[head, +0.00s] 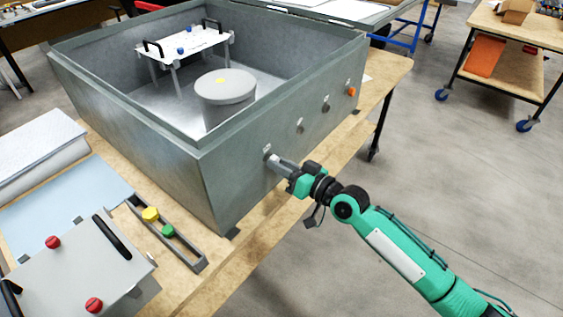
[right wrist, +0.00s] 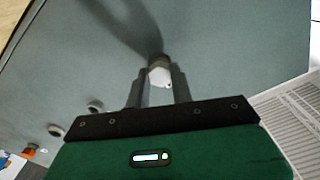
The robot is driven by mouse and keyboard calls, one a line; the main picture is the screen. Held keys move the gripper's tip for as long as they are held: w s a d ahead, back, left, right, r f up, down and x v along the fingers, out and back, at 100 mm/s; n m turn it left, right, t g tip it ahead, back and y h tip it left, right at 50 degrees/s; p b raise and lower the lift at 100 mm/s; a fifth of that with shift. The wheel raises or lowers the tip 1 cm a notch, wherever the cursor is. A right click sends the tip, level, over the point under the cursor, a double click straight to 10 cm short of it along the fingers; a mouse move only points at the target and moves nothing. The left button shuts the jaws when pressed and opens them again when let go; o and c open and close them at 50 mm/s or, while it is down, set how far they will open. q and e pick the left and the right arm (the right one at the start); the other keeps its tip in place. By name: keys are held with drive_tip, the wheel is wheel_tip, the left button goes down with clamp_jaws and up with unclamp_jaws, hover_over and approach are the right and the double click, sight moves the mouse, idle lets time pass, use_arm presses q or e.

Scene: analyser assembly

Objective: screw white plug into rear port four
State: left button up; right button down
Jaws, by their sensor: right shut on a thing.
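A white plug (right wrist: 160,76) with a hex-shaped head sits between the fingers of my right gripper (right wrist: 156,88) in the right wrist view, against the grey wall of the metal box. In the head view the right gripper (head: 276,162) reaches the box's side wall from the right at the port nearest the front corner, shut on the plug (head: 267,150). How deep the plug sits in the port cannot be told. Other ports run along the same wall: two pale fittings (head: 300,125) and (head: 326,103), then an orange plug (head: 351,91). My left gripper is not in view.
The open metal box (head: 225,190) stands on a wooden table (head: 376,92) and holds a grey round drum (head: 225,88) and a white plate with black handles (head: 185,44). A tray with yellow and green knobs (head: 190,252) and a grey panel with red knobs (head: 75,265) lie at lower left.

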drive_tip(key=m+p, duration=0.2)
drive_tip(key=m, duration=0.5)
drive_tip(key=shift+p, duration=0.3)
drive_tip(key=c, duration=1.3)
unclamp_jaws()
drive_tip(key=shift+c, duration=0.2)
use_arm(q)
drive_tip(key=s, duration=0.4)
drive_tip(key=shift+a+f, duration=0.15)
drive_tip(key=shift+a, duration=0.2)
